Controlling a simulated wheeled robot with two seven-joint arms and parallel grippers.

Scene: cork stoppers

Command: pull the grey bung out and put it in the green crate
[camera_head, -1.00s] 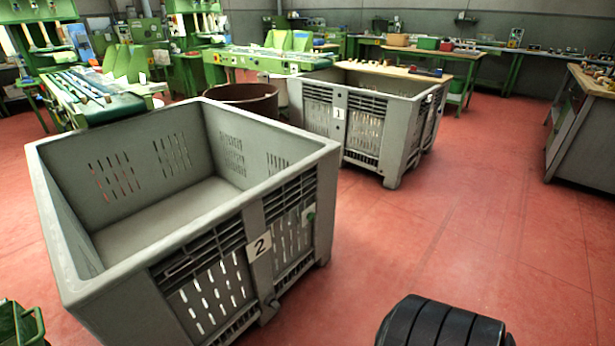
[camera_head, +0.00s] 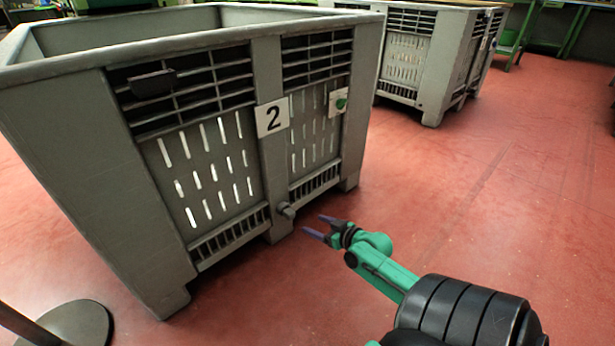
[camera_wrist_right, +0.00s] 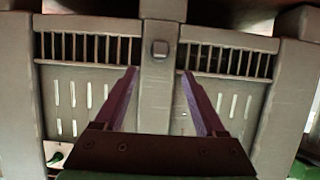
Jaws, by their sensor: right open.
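The grey bung (camera_head: 286,210) is a small knob low on the front post of the large grey bin numbered 2 (camera_head: 150,220). It looks seated there. In the right wrist view the bung (camera_wrist_right: 160,48) shows as a small square block on the post, a little beyond the fingertips and between their lines. My right gripper (camera_head: 315,224) is open and empty, its purple fingers pointing at the bung from the right, with a gap. The same open fingers show in the right wrist view (camera_wrist_right: 158,72). The green crate and my left gripper are not in view now.
A second grey bin (camera_head: 430,50) stands behind at the right. A round dark base (camera_head: 75,323) stands on the floor at the lower left. The red floor (camera_head: 490,190) right of bin 2 is clear. A plate with a green knob (camera_head: 340,102) is on bin 2.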

